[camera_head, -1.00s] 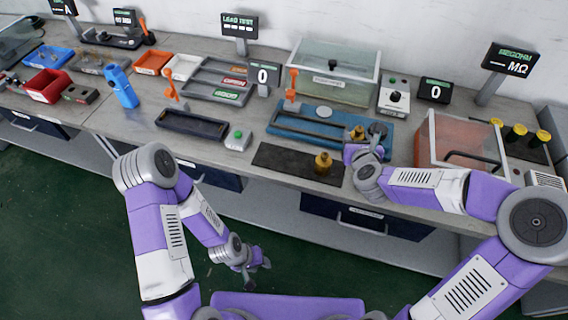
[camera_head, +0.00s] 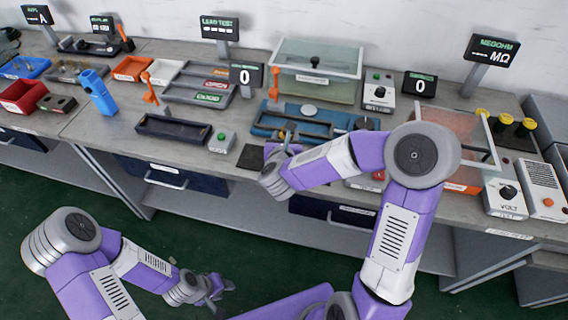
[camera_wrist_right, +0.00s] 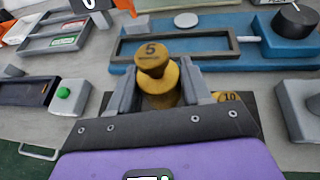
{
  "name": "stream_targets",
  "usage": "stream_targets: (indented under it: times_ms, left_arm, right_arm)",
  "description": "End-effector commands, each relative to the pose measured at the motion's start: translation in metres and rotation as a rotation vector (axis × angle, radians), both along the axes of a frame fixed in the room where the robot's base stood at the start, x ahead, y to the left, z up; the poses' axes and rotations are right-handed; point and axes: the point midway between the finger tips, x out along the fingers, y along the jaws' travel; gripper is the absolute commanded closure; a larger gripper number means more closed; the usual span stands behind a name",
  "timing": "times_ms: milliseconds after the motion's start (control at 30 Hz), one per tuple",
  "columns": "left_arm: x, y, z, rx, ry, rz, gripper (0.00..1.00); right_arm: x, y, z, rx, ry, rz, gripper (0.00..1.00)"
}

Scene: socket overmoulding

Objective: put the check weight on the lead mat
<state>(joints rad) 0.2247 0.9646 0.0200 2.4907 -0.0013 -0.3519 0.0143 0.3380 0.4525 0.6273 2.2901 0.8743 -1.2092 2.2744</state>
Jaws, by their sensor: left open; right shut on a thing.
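My right gripper (camera_head: 281,150) is shut on a brass check weight marked 5 (camera_wrist_right: 158,75), held upright between the fingers in the right wrist view. In the head view only a little brass (camera_head: 286,133) shows beyond that gripper. The dark flat mat (camera_head: 252,157), which I take as the lead mat, lies at the bench's front; my right gripper hides much of it. A second brass weight marked 10 (camera_wrist_right: 226,97) stands on it, partly behind the right finger. I cannot tell whether the held weight touches the mat. My left gripper (camera_head: 220,287) is open and empty, low before the bench.
A blue fixture (camera_head: 262,130) lies just behind the mat. A grey box with a green button (camera_head: 222,141) and a dark tray (camera_head: 172,131) are to its left. An orange-fronted clear box (camera_head: 462,135) stands to the right, partly behind my right arm.

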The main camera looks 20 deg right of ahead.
Motion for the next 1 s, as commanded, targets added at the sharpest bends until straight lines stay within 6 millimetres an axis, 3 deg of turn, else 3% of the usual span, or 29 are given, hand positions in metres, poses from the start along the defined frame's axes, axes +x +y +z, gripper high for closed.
stream_targets:
  times_ms: [33, 200, 433, 633, 1000]
  left_arm:
    - [0.000, 0.000, -0.007, 0.000, 0.000, 0.000, 0.57]
    - [0.000, 0.000, -0.016, 0.000, 0.000, 0.000, 0.57]
    - [0.000, 0.000, -0.021, 0.000, 0.000, 0.000, 0.57]
    - [0.000, 0.000, -0.032, 0.000, 0.000, 0.000, 0.57]
    - [0.000, 0.000, -0.034, 0.000, 0.000, 0.000, 0.57]
  right_arm:
    - [0.000, 0.001, -0.014, 0.000, 0.003, -0.001, 1.00]
    - [0.000, 0.000, -0.042, 0.000, 0.001, -0.001, 1.00]
    - [0.000, 0.000, -0.058, 0.000, -0.001, 0.000, 1.00]
    - [0.000, 0.000, -0.086, 0.001, 0.001, -0.001, 1.00]
    - [0.000, 0.000, -0.089, 0.001, -0.004, 0.000, 1.00]
